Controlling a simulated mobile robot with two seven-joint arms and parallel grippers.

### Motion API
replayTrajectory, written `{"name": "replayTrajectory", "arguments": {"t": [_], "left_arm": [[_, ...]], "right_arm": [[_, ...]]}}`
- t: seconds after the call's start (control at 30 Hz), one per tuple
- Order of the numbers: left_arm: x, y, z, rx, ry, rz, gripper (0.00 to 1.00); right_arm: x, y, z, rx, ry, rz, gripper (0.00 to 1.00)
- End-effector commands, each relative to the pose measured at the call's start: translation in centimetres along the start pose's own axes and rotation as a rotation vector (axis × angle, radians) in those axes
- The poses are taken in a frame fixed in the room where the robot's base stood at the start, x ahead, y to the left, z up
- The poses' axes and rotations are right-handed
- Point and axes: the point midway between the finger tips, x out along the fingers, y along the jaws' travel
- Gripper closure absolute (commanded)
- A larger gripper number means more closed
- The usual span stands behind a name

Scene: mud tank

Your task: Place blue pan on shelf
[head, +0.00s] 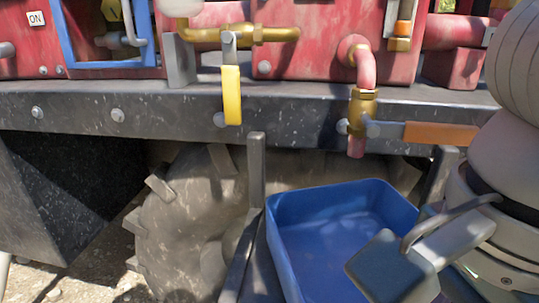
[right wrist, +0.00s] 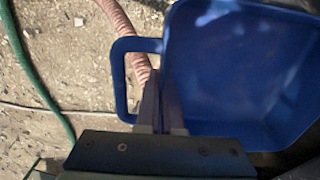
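The blue pan (head: 290,250) is a rectangular open tray at the lower middle right of the head view, below the brass tap (head: 363,105). It looks empty. In the right wrist view, the pan (right wrist: 235,75) fills the right side, with its loop handle (right wrist: 120,85) at left. My right gripper (right wrist: 163,105) has its two fingers close together at the pan's rim by the handle, one on each side of the wall, and looks shut on it. The dark shelf frame (head: 257,170) has an upright post left of the pan; its bearing surface is mostly hidden. My left gripper is out of view.
A red machine (head: 300,50) on a dark steel beam (head: 170,112) stands above. A yellow-handled valve (head: 232,95) and an orange-handled tap lever (head: 440,133) hang over the front. A big tyre (head: 185,225) is behind. Hoses (right wrist: 40,85) lie on the ground.

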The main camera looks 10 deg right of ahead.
Motion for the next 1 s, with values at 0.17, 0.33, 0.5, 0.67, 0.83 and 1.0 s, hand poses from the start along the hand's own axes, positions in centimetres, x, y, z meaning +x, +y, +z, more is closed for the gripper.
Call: {"name": "replayTrajectory", "arguments": {"t": [0.17, 0.33, 0.5, 0.67, 0.83, 1.0], "left_arm": [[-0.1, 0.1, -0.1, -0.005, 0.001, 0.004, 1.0], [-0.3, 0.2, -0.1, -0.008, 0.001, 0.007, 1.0], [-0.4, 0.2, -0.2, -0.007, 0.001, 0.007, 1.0], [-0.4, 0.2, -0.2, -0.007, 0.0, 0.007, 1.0], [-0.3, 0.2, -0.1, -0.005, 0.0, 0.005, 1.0], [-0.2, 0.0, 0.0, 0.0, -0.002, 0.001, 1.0]], "right_arm": [[0.0, -1.6, -0.6, -0.001, -0.001, 0.0, 1.0], [0.0, -3.9, -1.5, 0.003, 0.0, -0.001, 1.0], [1.1, -5.0, -2.0, -0.002, -0.002, 0.004, 1.0], [1.6, -5.1, -2.0, -0.003, -0.001, -0.001, 1.0], [1.6, -5.1, -2.0, -0.002, -0.001, -0.001, 1.0], [1.8, -5.0, -2.0, -0.002, 0.0, 0.0, 0.88]]}}
